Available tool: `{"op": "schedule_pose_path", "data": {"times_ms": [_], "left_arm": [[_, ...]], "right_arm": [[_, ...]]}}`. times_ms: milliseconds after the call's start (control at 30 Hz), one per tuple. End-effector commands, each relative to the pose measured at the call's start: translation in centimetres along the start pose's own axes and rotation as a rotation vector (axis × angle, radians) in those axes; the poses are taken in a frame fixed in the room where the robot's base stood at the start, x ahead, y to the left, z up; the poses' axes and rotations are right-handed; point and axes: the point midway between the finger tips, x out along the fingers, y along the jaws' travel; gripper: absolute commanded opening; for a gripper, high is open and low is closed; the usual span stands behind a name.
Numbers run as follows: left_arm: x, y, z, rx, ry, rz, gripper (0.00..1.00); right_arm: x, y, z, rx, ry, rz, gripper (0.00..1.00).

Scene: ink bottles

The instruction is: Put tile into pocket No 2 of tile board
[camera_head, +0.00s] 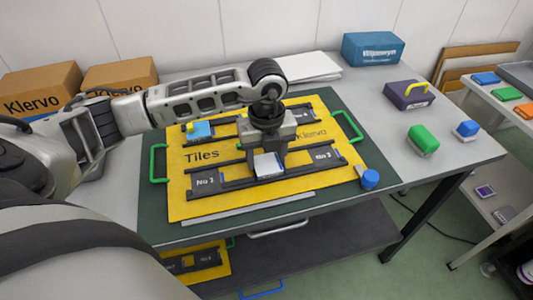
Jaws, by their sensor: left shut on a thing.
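The yellow tile board (225,208) lies on a dark green mat and carries dark rails with plates at their ends. The near rail has a plate reading "No 1" (205,182) at its left end and one that seems to read "No 2" (323,156) at its right end. My left gripper (268,158) points down over the near rail, between these plates. It is shut on a pale grey tile (268,166), partly hidden by the fingers. I cannot tell whether the tile touches the rail. My right gripper is not in view.
A blue piece (199,131) sits at the far rail's left. A green block (422,140) and a purple box (408,95) are farther right. Cardboard boxes (40,90) stand at the back left.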

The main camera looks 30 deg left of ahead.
Motion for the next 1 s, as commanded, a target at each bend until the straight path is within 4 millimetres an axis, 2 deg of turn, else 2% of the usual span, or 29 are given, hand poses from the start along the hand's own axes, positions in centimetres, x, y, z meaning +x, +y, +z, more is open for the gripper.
{"op": "schedule_pose_path", "data": {"times_ms": [167,200,267,533,667,767,1000], "left_arm": [[0.4,0.0,0.0,0.0,0.0,-0.001,0.29],[0.4,0.0,0.0,0.0,0.0,0.0,0.59],[0.3,0.0,0.0,0.0,0.0,0.0,0.76],[0.2,0.0,0.0,-0.001,0.0,0.0,0.76],[-0.5,0.0,0.0,0.0,0.0,-0.002,0.76],[-2.0,-0.1,0.1,-0.001,-0.003,-0.004,0.76],[-7.3,-0.1,0.1,-0.001,-0.004,-0.006,0.76]], "right_arm": [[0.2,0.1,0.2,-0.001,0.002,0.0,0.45],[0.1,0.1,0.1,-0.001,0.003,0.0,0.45],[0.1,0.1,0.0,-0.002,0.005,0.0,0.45],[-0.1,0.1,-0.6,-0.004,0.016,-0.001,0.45],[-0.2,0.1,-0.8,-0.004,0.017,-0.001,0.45],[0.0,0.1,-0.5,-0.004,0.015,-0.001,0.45],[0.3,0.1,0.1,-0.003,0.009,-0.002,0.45]]}}
